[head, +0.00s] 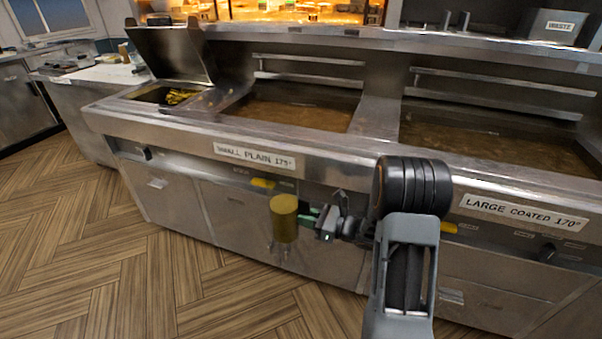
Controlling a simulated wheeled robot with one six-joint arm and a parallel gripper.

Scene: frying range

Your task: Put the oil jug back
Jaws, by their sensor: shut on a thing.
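The oil jug (284,218) is a golden-yellow cylinder, upright in front of the fryer's steel front panel. A small green piece shows at its right side, between it and my gripper (312,221). My gripper comes in from the right and is shut on the jug at that side. The jug appears held clear of the floor. The jaws are small in the head view, so their exact hold is hard to make out. My arm covers part of the panel to the right.
A fryer range with oil vats (290,113) stands behind the jug, labelled small plain and large coated. A steel lid (172,54) stands raised at the left. The wooden floor (110,260) at the left is clear.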

